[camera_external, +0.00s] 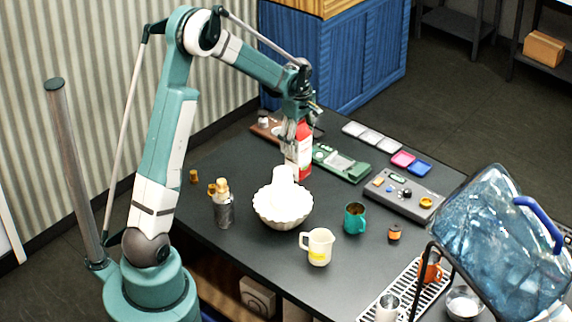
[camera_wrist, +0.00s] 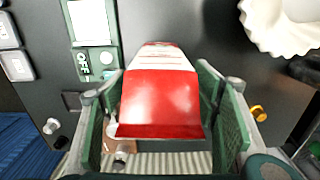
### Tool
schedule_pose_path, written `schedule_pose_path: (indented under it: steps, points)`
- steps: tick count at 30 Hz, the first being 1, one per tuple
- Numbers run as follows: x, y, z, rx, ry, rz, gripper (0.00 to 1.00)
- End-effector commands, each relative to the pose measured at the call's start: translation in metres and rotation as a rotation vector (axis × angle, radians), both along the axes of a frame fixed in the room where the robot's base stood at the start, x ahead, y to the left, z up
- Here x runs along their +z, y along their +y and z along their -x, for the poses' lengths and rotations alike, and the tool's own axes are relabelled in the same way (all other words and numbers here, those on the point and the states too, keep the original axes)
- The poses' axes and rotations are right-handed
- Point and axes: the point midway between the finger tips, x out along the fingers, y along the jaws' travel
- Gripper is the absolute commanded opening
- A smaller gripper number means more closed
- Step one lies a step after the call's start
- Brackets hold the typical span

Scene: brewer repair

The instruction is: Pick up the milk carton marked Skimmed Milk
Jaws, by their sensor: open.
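A red and white milk carton (camera_external: 300,150) stands upright on the dark table, behind the white fluted bowl. No readable name shows on it in either view. My gripper (camera_external: 294,128) points down over the carton's top. In the wrist view, the carton (camera_wrist: 160,100) lies between the two green finger pads of my gripper (camera_wrist: 168,110). The fingers are open, with a narrow gap showing at each side of the carton. The fingers hide part of the carton in the external view.
The white bowl (camera_external: 283,207) with a white object in it stands close in front. A green device (camera_external: 341,163) lies just right of the carton. A metal bottle (camera_external: 222,207), a cream pitcher (camera_external: 318,246) and a teal mug (camera_external: 355,218) stand nearer. A large blue water jug (camera_external: 500,245) stands at the right.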

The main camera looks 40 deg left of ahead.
Motion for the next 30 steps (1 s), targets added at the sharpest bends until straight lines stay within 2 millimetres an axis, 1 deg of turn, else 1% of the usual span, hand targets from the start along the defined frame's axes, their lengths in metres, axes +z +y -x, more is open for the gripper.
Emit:
schedule_pose_path:
  steps: [4,5,15,16,25,30]
  points:
    - [0.0001,0.0000,0.0001,0.000,0.000,0.000,0.60]
    - [0.0001,0.0000,0.0000,0.000,0.000,0.000,0.57]
    - [0.0002,0.0000,0.0001,0.000,0.000,0.000,0.12]
    - [0.0002,0.0000,0.0001,0.000,0.000,0.000,0.10]
    - [0.0015,0.0000,0.0001,0.000,0.000,0.000,0.10]
    - [0.0074,0.0000,0.0001,0.000,0.000,0.000,0.09]
